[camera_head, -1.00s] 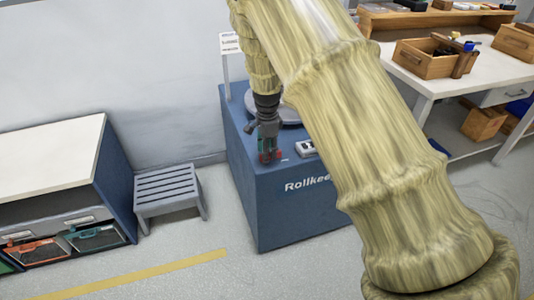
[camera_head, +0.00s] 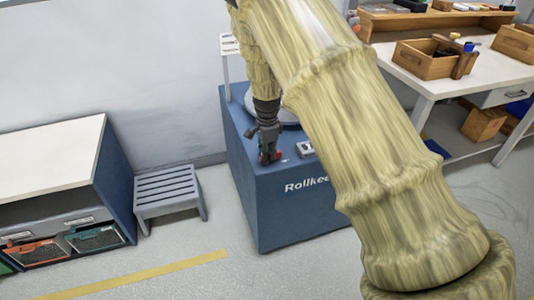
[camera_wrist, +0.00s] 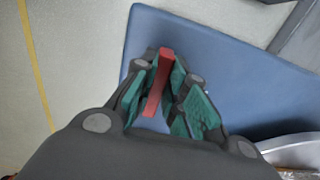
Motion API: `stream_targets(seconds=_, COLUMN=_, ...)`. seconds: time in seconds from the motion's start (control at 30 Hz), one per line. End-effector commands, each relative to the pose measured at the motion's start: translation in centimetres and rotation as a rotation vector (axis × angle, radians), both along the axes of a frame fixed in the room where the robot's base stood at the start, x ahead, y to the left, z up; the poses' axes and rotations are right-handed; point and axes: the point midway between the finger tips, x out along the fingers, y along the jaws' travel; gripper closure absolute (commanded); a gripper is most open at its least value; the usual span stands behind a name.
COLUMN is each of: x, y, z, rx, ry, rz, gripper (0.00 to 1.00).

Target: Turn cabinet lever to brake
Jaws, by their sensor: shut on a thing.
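The blue cabinet (camera_head: 300,215) with white "Rollkee…" lettering stands at the centre in the head view, partly hidden by my arm. Its top also fills much of the wrist view (camera_wrist: 230,70). The lever (camera_wrist: 158,85) is a red bar between my gripper's green-padded fingers in the wrist view. My gripper (camera_head: 269,154) points down at the front-left part of the cabinet top and is shut on the lever. In the head view the gripper hides most of the lever. Brake markings cannot be made out.
A small white and dark panel (camera_head: 305,148) lies on the cabinet top right of my gripper, with a round grey disc (camera_head: 285,110) behind. A grey slatted stool (camera_head: 168,190) stands left of the cabinet. A white workbench (camera_head: 450,75) with wooden boxes is at right.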

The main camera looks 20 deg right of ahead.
Motion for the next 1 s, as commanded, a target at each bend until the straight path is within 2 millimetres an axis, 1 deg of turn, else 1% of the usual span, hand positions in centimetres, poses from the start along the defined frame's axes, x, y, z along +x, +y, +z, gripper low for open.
stream_targets(seconds=0.17, x=-0.02, y=0.0, z=0.22, rx=0.001, ry=0.002, rz=0.047, gripper=1.0)
stream_targets(seconds=0.37, x=0.02, y=-0.02, z=0.37, rx=0.002, ry=0.003, rz=0.169, gripper=1.0)
stream_targets(seconds=1.0, x=0.3, y=0.12, z=0.28, rx=0.002, ry=0.002, rz=0.767, gripper=1.0)
